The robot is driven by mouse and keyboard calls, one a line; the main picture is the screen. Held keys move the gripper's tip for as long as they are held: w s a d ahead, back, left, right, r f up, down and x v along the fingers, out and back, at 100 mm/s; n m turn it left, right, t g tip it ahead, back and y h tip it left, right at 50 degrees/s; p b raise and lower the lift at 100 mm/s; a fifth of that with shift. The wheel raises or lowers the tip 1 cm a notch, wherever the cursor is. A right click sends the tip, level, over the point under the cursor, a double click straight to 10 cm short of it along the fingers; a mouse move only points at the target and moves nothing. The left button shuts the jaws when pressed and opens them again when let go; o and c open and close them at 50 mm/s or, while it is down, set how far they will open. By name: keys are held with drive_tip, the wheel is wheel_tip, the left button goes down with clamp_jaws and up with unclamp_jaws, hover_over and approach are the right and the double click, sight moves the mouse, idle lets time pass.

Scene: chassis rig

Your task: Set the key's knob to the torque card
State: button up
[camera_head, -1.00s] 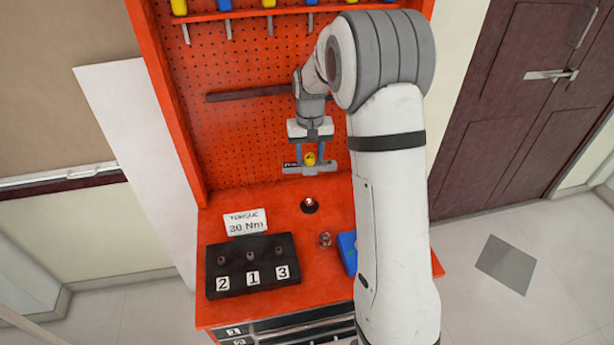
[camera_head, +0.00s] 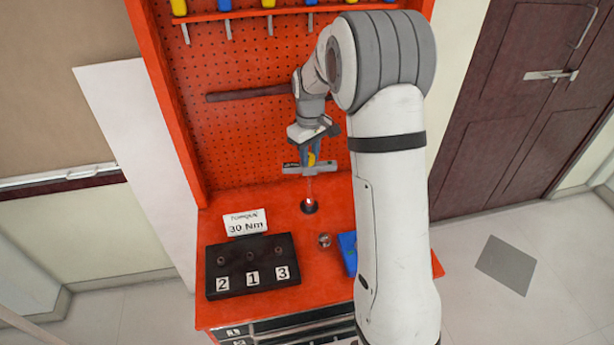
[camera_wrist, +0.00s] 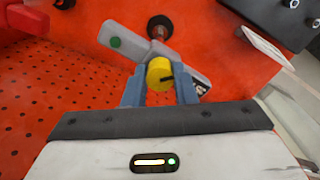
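The key is a grey bar (camera_head: 325,171) above the red bench, in front of the pegboard; it also shows slanted in the wrist view (camera_wrist: 184,68). Its yellow knob (camera_wrist: 159,74) carries a dark pointer mark. A green button (camera_wrist: 115,42) is on one end, and a small dark display, unreadable here, is on the other. My gripper (camera_head: 311,157) has its blue fingers on both sides of the knob, seemingly touching it; the wrist view shows the fingers too (camera_wrist: 160,84). The torque card (camera_head: 246,223) stands on the bench and reads 30 Nm.
A black block (camera_head: 237,268) with holes labelled 2, 1, 3 sits at the bench's front left. A black round fitting (camera_head: 309,206) lies below the key. A small metal piece (camera_head: 324,240) and a blue object (camera_head: 347,250) are near my arm. Tools hang above.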

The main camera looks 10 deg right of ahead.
drive_tip(key=shift+c, duration=0.8)
drive_tip(key=m, duration=0.3)
drive_tip(key=shift+m, duration=0.3)
drive_tip(key=m, duration=0.4)
drive_tip(key=o, duration=0.6)
drive_tip(key=shift+r, duration=0.1)
